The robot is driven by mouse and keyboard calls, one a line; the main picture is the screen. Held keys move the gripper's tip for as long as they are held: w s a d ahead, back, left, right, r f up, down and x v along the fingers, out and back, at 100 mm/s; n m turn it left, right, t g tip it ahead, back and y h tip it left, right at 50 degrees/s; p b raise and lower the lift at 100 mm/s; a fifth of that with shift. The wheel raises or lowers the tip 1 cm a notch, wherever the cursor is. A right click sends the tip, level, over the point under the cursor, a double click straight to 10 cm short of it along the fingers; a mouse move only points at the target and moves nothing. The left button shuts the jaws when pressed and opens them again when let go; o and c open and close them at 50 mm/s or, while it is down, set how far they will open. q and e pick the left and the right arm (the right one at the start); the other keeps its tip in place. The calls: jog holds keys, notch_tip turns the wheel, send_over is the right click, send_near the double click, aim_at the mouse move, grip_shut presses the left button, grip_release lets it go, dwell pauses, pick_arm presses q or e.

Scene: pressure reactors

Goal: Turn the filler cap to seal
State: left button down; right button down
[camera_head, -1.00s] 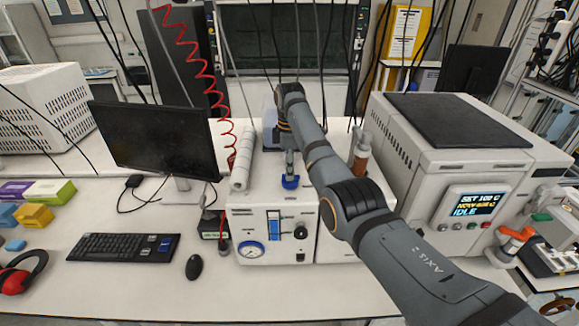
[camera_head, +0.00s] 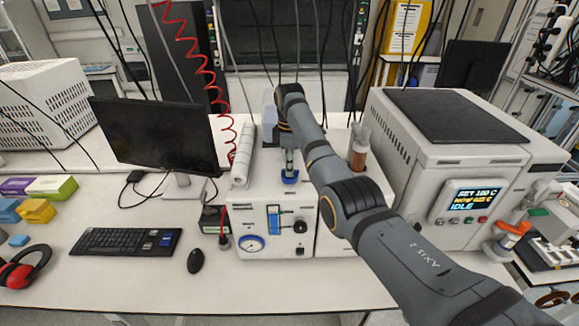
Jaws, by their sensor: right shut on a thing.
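The blue filler cap (camera_head: 290,178) sits on top of the white reactor unit (camera_head: 245,213), near the middle of the view. My right gripper (camera_head: 289,168) points straight down from my right arm and is shut on the cap, its fingers at the cap's upper part. The cap's threads and the filler opening under it are hidden. The unit's front has a round blue gauge (camera_head: 250,243), a blue vertical indicator (camera_head: 273,222) and a black knob (camera_head: 299,227). My left gripper is not in view.
A large machine (camera_head: 440,140) with a display reading IDLE stands at the right. A monitor (camera_head: 160,135), keyboard and mouse are on the left.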

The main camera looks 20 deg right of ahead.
jog(key=shift+r+m, duration=0.1)
jog(key=shift+m, duration=0.2)
jog(key=m, duration=0.8)
jog(key=shift+m, duration=0.3)
jog(key=m, duration=0.4)
jog(key=shift+r, duration=0.1)
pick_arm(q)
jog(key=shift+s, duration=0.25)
pick_arm(e)
jog(key=shift+w+m, duration=0.1)
jog(key=shift+m, duration=2.1)
jog(key=c, duration=1.4)
grip_release()
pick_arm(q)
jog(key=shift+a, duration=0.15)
pick_arm(e)
jog(key=shift+o, duration=0.2)
